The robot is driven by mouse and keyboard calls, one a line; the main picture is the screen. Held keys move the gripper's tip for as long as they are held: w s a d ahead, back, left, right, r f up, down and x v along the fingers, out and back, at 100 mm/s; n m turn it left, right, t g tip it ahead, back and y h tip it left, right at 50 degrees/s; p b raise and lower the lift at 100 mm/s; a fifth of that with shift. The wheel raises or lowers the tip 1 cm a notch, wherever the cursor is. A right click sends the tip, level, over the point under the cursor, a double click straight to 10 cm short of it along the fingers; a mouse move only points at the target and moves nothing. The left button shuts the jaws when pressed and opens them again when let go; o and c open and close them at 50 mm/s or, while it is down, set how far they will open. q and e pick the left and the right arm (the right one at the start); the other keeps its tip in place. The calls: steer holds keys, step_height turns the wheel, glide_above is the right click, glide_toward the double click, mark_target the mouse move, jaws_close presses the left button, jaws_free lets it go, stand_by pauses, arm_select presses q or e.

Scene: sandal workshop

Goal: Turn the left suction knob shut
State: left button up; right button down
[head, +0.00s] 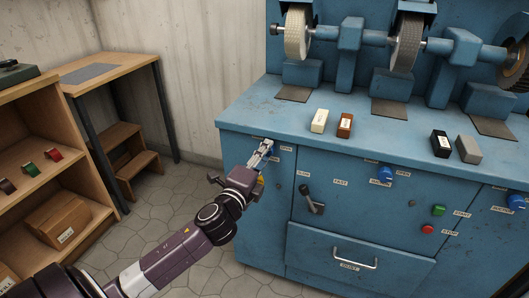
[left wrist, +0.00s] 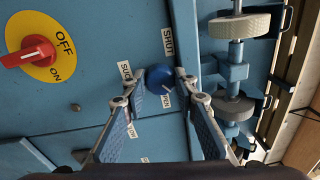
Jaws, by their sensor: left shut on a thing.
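The left suction knob (left wrist: 160,76) is a round blue knob on the front of the blue machine. In the left wrist view it sits between the fingertips of my left gripper (left wrist: 158,84), beside labels reading SHUT and SUCTION and a partly hidden label that seems to read OPEN. A small pale mark shows at its lower right edge. In the head view my left gripper (head: 266,153) reaches the upper left of the machine front and mostly hides the knob. It is shut on the knob. My right gripper is in neither view.
A red rotary switch (left wrist: 32,52) on a yellow OFF/ON plate is near the knob. The machine front (head: 310,255) also has a dark lever (head: 312,200), another blue knob (head: 386,174), green and red buttons and a drawer handle (head: 354,260). Wooden shelves (head: 50,170) stand at left.

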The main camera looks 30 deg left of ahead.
arm_select(q)
steer(key=shift+d+f+n+y+p, duration=0.15)
steer(key=shift+n+p, duration=0.55)
steer(key=shift+n, duration=1.2)
steer(key=shift+a+n+y+p, duration=0.1)
steer(key=shift+n+p, duration=0.55)
steer(key=shift+n, duration=1.25)
steer(key=shift+d+f+n+y+p, duration=0.15)
steer(key=shift+n+p, duration=0.55)
steer(key=shift+n, duration=1.2)
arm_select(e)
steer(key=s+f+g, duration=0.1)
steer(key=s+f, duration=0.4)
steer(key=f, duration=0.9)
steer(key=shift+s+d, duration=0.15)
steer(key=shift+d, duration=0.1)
arm_select(q)
steer(key=shift+a+r, duration=0.1)
steer(key=o, duration=1.2)
steer(key=shift+c, duration=0.2)
steer(key=shift+r, duration=0.1)
